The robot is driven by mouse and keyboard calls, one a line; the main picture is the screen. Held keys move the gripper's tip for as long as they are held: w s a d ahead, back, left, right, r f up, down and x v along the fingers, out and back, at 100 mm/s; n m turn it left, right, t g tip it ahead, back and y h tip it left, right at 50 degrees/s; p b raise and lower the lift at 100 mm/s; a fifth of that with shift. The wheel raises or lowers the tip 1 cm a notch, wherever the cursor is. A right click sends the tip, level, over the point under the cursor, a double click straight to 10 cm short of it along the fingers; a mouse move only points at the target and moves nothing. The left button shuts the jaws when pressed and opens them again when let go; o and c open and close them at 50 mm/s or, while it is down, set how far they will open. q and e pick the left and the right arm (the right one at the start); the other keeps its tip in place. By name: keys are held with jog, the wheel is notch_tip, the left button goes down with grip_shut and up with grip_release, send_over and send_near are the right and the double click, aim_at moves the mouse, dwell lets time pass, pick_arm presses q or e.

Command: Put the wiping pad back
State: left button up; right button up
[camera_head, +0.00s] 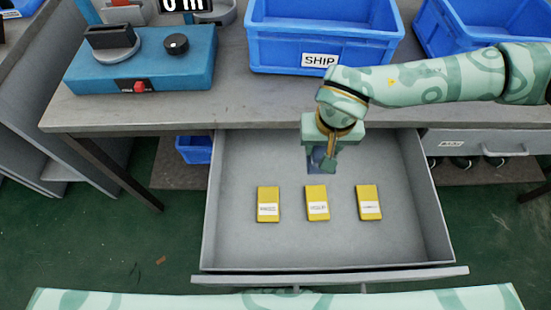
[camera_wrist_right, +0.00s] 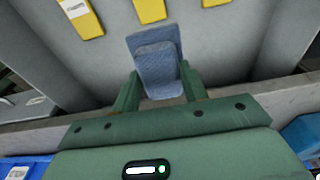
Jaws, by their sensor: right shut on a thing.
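The wiping pad is a blue-grey block, seen between my right fingers in the right wrist view (camera_wrist_right: 156,62). It also shows in the head view (camera_head: 318,158), mostly hidden under the gripper. My right gripper (camera_head: 320,165) is shut on the pad and points down over the back part of the open drawer (camera_head: 235,245). In the right wrist view its two green fingers (camera_wrist_right: 158,90) stand on either side of the pad. I cannot tell whether the pad touches the drawer floor. My left gripper is not in view.
Three yellow labelled boxes stand in a row in the drawer: left (camera_head: 268,204), middle (camera_head: 317,203), right (camera_head: 369,202). Bare drawer floor lies around them. On the bench (camera_head: 180,108) are a blue SHIP crate (camera_head: 322,40) and a blue device (camera_head: 140,62).

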jog(key=w+a+f+b, duration=0.1)
jog(key=a+f, duration=0.1)
jog(key=a, duration=0.1)
jog(key=w+a+f+b, duration=0.1)
jog(key=a+f+b, duration=0.1)
jog(key=a+f, duration=0.1)
jog(key=w+a+f+b, duration=0.2)
jog(key=a+f, duration=0.1)
jog(key=a, duration=0.1)
jog(key=shift+f, duration=0.1)
jog(key=shift+a+f+b, duration=0.25)
jog(key=shift+f+b, duration=0.05)
jog(key=shift+b, duration=0.2)
notch_tip(320, 180, down, 3)
jog(key=shift+w+a+r+b, duration=0.1)
jog(key=shift+b, duration=0.55)
jog(key=shift+f, duration=0.3)
jog(key=shift+r, duration=0.2)
jog(key=o, duration=1)
jog(key=shift+f, duration=0.2)
jog(key=shift+c, duration=0.2)
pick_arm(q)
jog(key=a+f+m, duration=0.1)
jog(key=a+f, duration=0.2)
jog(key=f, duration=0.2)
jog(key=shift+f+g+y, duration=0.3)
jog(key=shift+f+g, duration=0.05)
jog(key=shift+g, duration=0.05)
